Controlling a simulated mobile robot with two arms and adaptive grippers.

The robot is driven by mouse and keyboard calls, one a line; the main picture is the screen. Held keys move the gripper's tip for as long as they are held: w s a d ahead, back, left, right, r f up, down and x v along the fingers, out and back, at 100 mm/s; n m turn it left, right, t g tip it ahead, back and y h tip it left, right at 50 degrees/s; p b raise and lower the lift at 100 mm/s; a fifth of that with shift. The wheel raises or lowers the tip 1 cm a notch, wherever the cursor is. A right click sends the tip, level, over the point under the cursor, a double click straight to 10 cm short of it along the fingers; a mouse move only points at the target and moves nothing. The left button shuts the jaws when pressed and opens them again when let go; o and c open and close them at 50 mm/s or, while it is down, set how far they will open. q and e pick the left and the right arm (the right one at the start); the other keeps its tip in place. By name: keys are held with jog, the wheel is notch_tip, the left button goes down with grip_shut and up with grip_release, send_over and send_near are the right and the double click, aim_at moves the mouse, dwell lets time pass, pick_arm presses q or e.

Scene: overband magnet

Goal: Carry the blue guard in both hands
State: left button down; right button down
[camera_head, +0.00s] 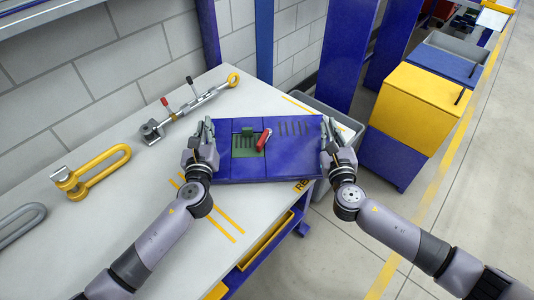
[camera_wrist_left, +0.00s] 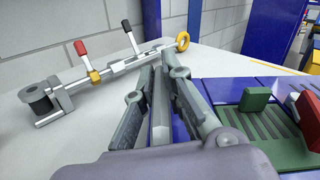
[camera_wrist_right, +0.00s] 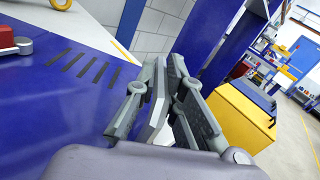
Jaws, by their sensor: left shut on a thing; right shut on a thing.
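The blue guard (camera_head: 290,155) is a flat blue panel with dark slots, a green ribbed patch (camera_head: 246,142) and a red handle (camera_head: 264,139). In the head view it lies roughly level between my two grippers, over the right part of the white table. My left gripper (camera_head: 206,135) is shut on its left edge. My right gripper (camera_head: 331,132) is shut on its right edge. The guard also shows in the left wrist view (camera_wrist_left: 225,88) and the right wrist view (camera_wrist_right: 50,110). I cannot tell how high it is above the table.
The white table (camera_head: 110,220) holds a yellow shackle (camera_head: 95,175), a grey shackle (camera_head: 20,222) and a turnbuckle-like tool (camera_head: 190,108). A grey bin (camera_head: 345,125) stands behind the guard's right end. A yellow and blue cabinet (camera_head: 415,105) stands right. Floor at right is clear.

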pick_arm(q)
jog(key=shift+f, duration=0.4)
pick_arm(e)
jog(key=shift+f, duration=0.4)
pick_arm(q)
jog(key=c, duration=2)
grip_release()
jog(key=shift+r, duration=0.2)
jog(key=shift+c, duration=0.2)
pick_arm(e)
jog(key=c, duration=2)
grip_release()
jog(key=shift+r, duration=0.2)
jog(key=shift+c, duration=0.2)
pick_arm(q)
jog(key=o, duration=0.4)
jog(key=shift+c, duration=0.2)
pick_arm(e)
jog(key=o, duration=0.4)
jog(key=shift+c, duration=0.2)
pick_arm(q)
jog(key=shift+o, duration=0.5)
jog(key=o, duration=0.7)
jog(key=shift+d, duration=0.1)
pick_arm(e)
jog(key=shift+a, duration=0.1)
